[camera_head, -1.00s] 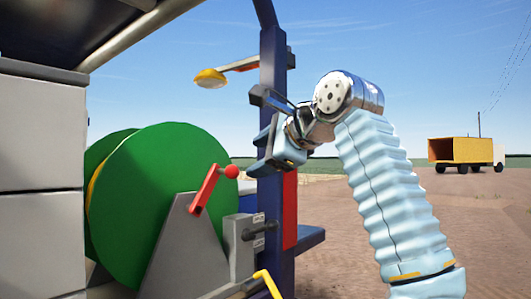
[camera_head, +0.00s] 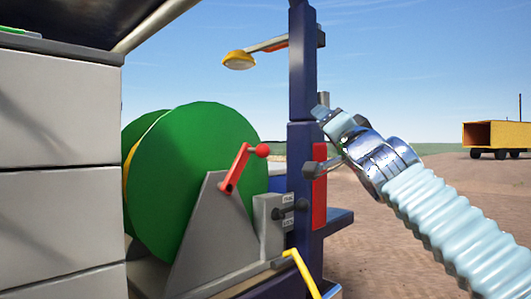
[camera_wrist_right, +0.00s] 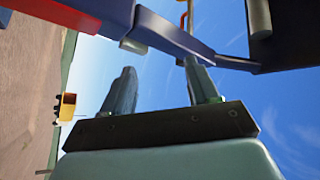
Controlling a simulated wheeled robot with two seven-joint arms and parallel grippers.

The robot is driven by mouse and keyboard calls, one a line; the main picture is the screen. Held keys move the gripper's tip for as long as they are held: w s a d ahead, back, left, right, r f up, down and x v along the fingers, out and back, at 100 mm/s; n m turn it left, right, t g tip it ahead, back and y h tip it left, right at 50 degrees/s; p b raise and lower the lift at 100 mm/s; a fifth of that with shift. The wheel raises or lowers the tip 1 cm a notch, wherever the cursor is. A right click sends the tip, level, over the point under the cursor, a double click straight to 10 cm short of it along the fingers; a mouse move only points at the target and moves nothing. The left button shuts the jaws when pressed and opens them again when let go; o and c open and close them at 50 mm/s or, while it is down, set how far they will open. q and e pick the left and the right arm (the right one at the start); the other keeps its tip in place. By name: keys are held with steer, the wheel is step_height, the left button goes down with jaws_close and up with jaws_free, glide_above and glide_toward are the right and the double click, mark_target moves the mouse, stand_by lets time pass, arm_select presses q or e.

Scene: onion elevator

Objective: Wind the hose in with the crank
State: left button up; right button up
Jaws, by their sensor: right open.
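The red crank (camera_head: 237,172) with its round red knob (camera_head: 262,150) is on the grey stand (camera_head: 205,245), in front of the green hose reel (camera_head: 195,180) in the head view. The crank arm slants, knob end up. A yellow strip (camera_head: 131,172) shows between the reel's discs; I cannot tell how much hose is wound. My right gripper (camera_head: 315,140) is to the right of the knob, apart from it, by the blue post. Its fingers are apart and empty; they also show in the right wrist view (camera_wrist_right: 160,82). My left gripper is not in view.
The blue post (camera_head: 302,70) carries a yellow lamp (camera_head: 239,61) and a red panel (camera_head: 319,190). A grey box (camera_head: 272,220) with a dark lever stands beside the crank stand. A yellow handle (camera_head: 304,272) is below. White panels (camera_head: 60,170) close off the left. Open ground lies right.

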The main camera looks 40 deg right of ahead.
mark_target(267, 154)
steer(key=a+f+n+t+y, duration=0.3)
steer(key=a+f+n+y, duration=0.55)
steer(key=f+n, duration=0.4)
steer(key=shift+n+t+y, duration=0.3)
steer(key=shift+n+y, duration=0.35)
steer(key=shift+n, duration=0.3)
steer(key=x, duration=0.4)
steer(key=r+x, duration=0.1)
steer(key=x, duration=0.8)
steer(key=shift+d+r+p, duration=0.3)
steer(key=shift+p, duration=0.1)
steer(key=shift+w+r, duration=0.2)
steer(key=shift+w, duration=0.3)
jaws_close()
